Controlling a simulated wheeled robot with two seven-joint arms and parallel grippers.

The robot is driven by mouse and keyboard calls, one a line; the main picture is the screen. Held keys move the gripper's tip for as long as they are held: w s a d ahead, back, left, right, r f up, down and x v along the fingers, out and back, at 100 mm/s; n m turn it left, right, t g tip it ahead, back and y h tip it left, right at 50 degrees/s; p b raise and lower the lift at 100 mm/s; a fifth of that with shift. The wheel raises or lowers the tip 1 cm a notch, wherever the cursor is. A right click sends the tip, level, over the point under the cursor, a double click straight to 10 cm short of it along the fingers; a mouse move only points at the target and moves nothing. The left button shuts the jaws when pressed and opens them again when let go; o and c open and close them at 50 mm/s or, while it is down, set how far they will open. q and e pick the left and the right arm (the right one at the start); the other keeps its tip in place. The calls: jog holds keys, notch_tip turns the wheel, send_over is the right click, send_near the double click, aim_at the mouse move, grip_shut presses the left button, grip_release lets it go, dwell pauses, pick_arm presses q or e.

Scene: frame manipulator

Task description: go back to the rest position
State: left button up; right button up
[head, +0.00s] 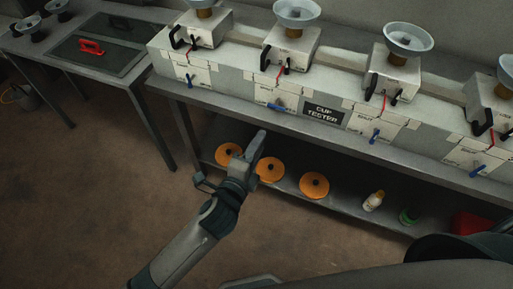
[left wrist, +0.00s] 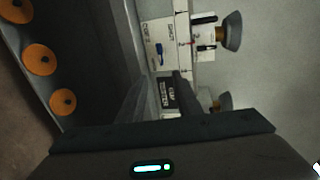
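My left gripper (head: 259,142) is raised in front of the bench, with its arm coming up from the bottom left in the head view. In the left wrist view its two fingers (left wrist: 161,76) stand apart with a gap between them, and nothing is held. In the head view the fingers overlap, and they cover part of the lower shelf's front. My right gripper is not in view.
A long bench (head: 430,168) with a "CUP TESTER" sign (head: 323,113) carries several white testers. Orange discs (head: 314,185) and bottles (head: 373,201) sit on its lower shelf. A side table (head: 130,70) holds a red-handled item (head: 91,46). Brown floor (head: 90,180) is open at left.

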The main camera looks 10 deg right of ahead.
pick_arm(q)
jog(key=shift+s+a+r, duration=0.1)
jog(key=shift+s+a, duration=0.1)
jog(key=shift+s, duration=0.15)
dwell(0.4)
